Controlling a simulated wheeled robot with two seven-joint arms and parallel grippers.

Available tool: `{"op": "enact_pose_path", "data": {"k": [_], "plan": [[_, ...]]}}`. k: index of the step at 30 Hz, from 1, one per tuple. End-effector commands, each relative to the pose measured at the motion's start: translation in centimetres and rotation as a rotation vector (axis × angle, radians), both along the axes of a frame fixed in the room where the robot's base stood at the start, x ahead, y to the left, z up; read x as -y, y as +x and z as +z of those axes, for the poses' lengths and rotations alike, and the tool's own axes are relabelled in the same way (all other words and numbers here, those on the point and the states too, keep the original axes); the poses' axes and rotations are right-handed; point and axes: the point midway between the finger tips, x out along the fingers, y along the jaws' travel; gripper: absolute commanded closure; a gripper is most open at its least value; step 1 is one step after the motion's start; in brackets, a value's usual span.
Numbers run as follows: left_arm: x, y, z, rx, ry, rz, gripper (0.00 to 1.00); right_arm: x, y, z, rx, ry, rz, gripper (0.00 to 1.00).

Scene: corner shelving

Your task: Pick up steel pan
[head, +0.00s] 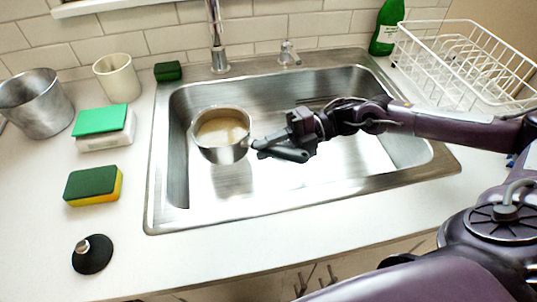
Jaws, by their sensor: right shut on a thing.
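The steel pan (222,153) is a small round pot with light tan, cloudy liquid in it. It is over the left half of the sink basin, roughly level. My right gripper (259,147) comes in from the right and is shut on the pan's handle at the pan's right side. The gripper covers most of the handle. A dim patch shows on the basin floor below the pan. My left gripper does not show.
The steel sink (330,189) surrounds the pan, with a faucet (219,62) behind. On the left counter are a yellow-green sponge (93,186), a black stopper (92,255), a metal bucket (38,104) and a cream cup (118,78). A white dish rack (440,75) and green bottle (386,28) stand back right.

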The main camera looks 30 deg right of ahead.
Motion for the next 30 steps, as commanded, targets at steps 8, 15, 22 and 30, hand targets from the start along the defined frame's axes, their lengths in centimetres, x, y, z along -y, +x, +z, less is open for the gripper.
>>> {"op": "enact_pose_path", "data": {"k": [8, 15, 22, 30], "plan": [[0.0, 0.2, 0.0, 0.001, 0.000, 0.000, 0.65, 0.0, 0.1, 4.0, 0.011, 0.002, 0.000, 1.00], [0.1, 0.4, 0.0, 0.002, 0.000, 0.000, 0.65, 0.0, 0.1, 7.2, 0.011, 0.001, 0.002, 1.00], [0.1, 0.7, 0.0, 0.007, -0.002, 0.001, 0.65, 0.0, 0.1, 9.8, 0.010, 0.001, 0.002, 1.00], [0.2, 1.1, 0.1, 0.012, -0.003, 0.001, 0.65, 0.0, 0.1, 12.2, 0.010, 0.001, 0.001, 1.00]]}}
